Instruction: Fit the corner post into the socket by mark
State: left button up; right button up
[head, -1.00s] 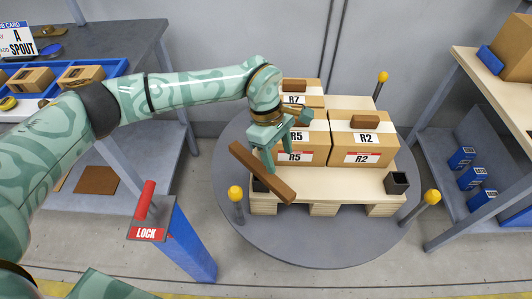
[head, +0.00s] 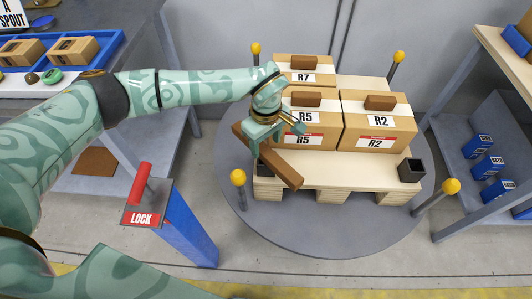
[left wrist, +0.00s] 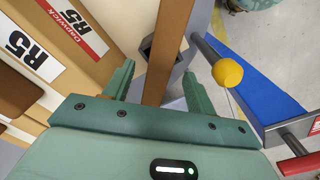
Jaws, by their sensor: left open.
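The corner post is a plain brown bar (head: 283,169), slanting across the front left corner of the pallet (head: 335,176). My left gripper (head: 262,148) is open around its middle. In the left wrist view the post (left wrist: 168,50) runs between the two fingers (left wrist: 160,88), with gaps at both sides. A dark square socket (left wrist: 147,46) shows beyond it, partly hidden by the post. In the head view the post covers most of this socket too. I cannot tell whether the post touches it. Another black socket (head: 411,170) at the front right corner is empty. My right gripper is out of view.
Cartons labelled R7 (head: 312,79), R5 (head: 302,139) and R2 (head: 376,138) fill the pallet behind. Yellow-topped pins (head: 238,178) stand around the round grey turntable (head: 325,235). A blue LOCK stand (head: 180,232) with a red handle is at front left. Shelves flank both sides.

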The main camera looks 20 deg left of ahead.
aim_at(266, 150)
pick_arm(q)
notch_tip(266, 150, down, 4)
jog(key=shift+a+f+b, duration=0.15)
jog(key=shift+b, duration=0.6)
jog(key=shift+r, duration=0.2)
jog(key=c, duration=1.2)
